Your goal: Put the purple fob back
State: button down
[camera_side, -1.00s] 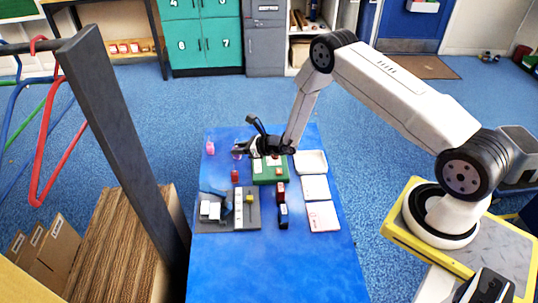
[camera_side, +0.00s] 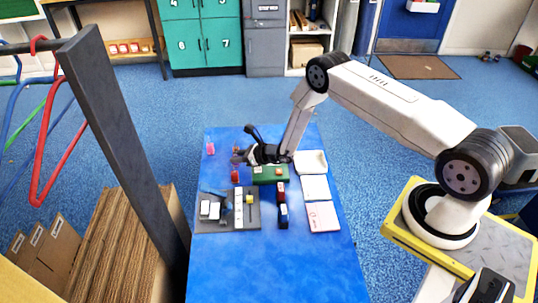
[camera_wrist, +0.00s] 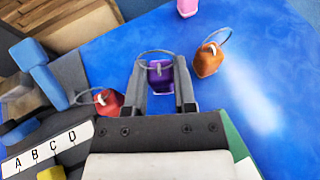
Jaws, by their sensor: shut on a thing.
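The purple fob (camera_wrist: 160,78) is between the two fingers of my gripper (camera_wrist: 162,88) in the wrist view, with its wire ring showing at the top. My gripper is shut on it. In the side view my gripper (camera_side: 247,156) is over the far part of the blue table, just left of and beyond the green tray (camera_side: 270,176); the purple fob cannot be made out there. The grey board (camera_side: 227,222) lies nearer the camera. Its white strip lettered A B C D (camera_wrist: 48,149) shows at lower left in the wrist view.
A red fob (camera_wrist: 109,102) lies close left of my gripper, an orange fob (camera_wrist: 208,60) to its right, and a pink fob (camera_wrist: 187,7) farther off. White trays (camera_side: 315,188) line the right side. The near part of the blue table (camera_side: 270,270) is clear.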

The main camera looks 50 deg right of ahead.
jog(key=shift+f, duration=0.6)
dwell(0.3)
jog(key=shift+c, duration=2.1)
grip_release()
jog(key=shift+r, duration=0.1)
jog(key=shift+r, duration=0.4)
jog(key=shift+s+d+r, duration=0.1)
jog(key=shift+s+r, duration=0.05)
jog(key=shift+r, duration=0.05)
jog(key=shift+v, duration=5.8)
